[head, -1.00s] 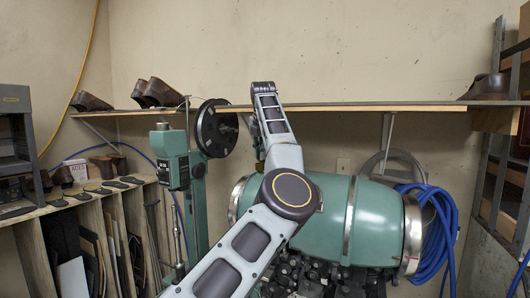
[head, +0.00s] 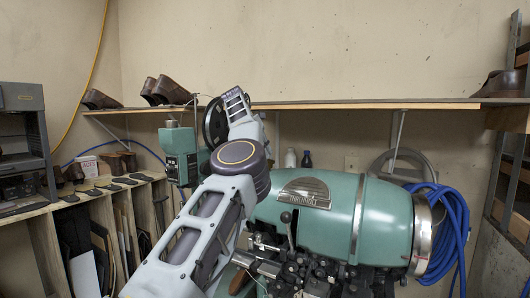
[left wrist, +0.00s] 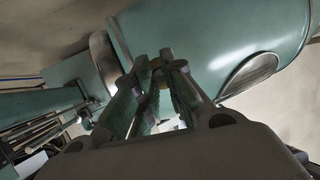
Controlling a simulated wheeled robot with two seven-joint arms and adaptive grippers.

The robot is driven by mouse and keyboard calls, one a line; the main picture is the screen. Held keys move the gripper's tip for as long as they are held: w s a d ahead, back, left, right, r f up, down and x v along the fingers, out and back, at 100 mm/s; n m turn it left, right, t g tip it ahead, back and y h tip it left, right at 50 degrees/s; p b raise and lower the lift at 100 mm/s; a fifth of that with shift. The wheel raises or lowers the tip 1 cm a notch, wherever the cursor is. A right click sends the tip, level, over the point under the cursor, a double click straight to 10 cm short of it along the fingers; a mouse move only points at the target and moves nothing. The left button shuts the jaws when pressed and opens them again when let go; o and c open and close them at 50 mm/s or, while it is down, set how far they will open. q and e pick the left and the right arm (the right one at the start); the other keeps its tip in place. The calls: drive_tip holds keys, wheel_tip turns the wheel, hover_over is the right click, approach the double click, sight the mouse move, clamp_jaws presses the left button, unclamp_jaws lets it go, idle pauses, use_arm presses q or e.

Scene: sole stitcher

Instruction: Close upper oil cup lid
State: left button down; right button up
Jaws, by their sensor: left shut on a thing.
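My left gripper (left wrist: 155,80) shows in the left wrist view with its two fingers brought together near the middle of the picture. A small brass-coloured piece, which looks like the upper oil cup lid (left wrist: 157,63), sits between the fingertips. The fingers hide most of it, so I cannot tell its angle. The green stitcher body (left wrist: 215,40) lies behind the fingertips. In the head view my left arm covers the left end of the green stitcher (head: 335,215), and the fingertips and the oil cup are hidden there. My right gripper is not in view.
A wall shelf (head: 370,105) with brown shoes (head: 170,90) runs behind the machine. A black wheel (head: 214,122) and a green post head (head: 180,155) stand left of my arm. Dark mechanisms (head: 330,275) lie below the drum. A blue hose (head: 450,235) hangs at right.

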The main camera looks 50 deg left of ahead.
use_arm(q)
drive_tip(key=shift+f, duration=0.15)
drive_tip(key=c, duration=1.4)
unclamp_jaws()
drive_tip(key=shift+c, duration=0.2)
drive_tip(key=shift+r, duration=0.25)
drive_tip(key=v, duration=0.7)
drive_tip(key=shift+s, duration=0.15)
drive_tip(key=shift+a, duration=0.1)
